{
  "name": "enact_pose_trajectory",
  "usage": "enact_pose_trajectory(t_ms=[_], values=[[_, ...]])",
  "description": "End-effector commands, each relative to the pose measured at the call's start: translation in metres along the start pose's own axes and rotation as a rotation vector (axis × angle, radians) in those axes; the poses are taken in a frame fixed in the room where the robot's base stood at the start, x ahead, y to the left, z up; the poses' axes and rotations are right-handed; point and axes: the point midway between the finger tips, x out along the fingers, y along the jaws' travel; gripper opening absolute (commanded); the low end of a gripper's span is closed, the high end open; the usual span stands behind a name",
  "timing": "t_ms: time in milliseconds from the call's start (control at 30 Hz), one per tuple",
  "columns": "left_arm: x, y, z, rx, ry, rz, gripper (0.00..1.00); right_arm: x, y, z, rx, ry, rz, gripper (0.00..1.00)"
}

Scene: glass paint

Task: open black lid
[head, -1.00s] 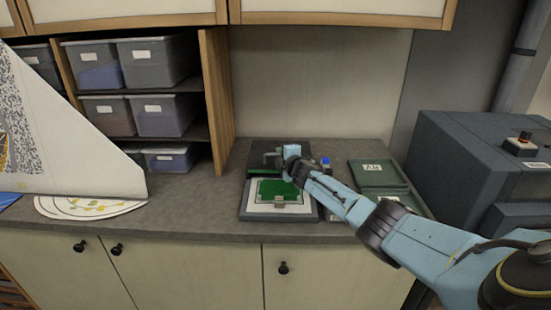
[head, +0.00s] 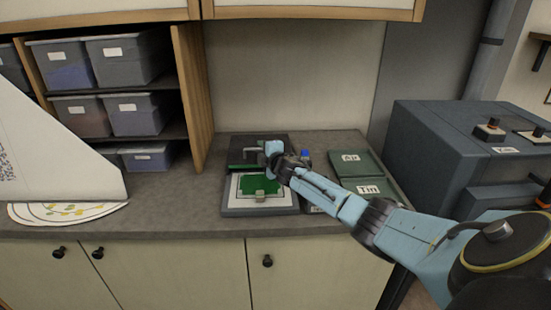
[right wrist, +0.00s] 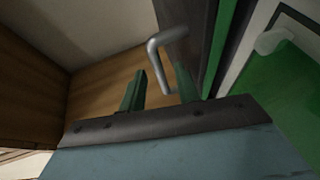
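The black lid (head: 277,141) shows as a dark panel at the back of the frame with the green and white plate (head: 262,186) on the counter. Its grey bar handle (head: 252,152) faces my right gripper (head: 265,149). In the right wrist view the handle (right wrist: 158,40) rises from the dark lid (right wrist: 199,45). The green fingers of my right gripper (right wrist: 161,72) are apart. The lower part of the handle shows between them in the picture; I see no grip on it. The lid's exact tilt is hard to tell. My left gripper is not in view.
Green labelled trays (head: 358,163) lie to the right of the frame, near a blue-capped item (head: 305,154) partly behind my arm. A large dark machine (head: 455,150) stands further right. A wooden shelf with bins (head: 130,60) stands at left.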

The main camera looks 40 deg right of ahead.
Motion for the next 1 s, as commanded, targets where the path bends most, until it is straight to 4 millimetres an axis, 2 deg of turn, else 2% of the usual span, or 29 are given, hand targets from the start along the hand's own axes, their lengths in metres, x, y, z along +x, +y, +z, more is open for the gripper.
enact_pose_trajectory(t_ms=[233, 700, 1000], values=[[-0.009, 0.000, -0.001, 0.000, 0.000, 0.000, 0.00, -0.032, 0.001, 0.000, -0.003, 0.002, 0.000, 0.32], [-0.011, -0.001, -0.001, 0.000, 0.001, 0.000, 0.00, -0.093, 0.000, 0.001, -0.001, 0.000, 0.000, 0.32], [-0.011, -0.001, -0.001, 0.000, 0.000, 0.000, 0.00, -0.110, 0.001, 0.000, 0.000, 0.000, 0.001, 0.32]])
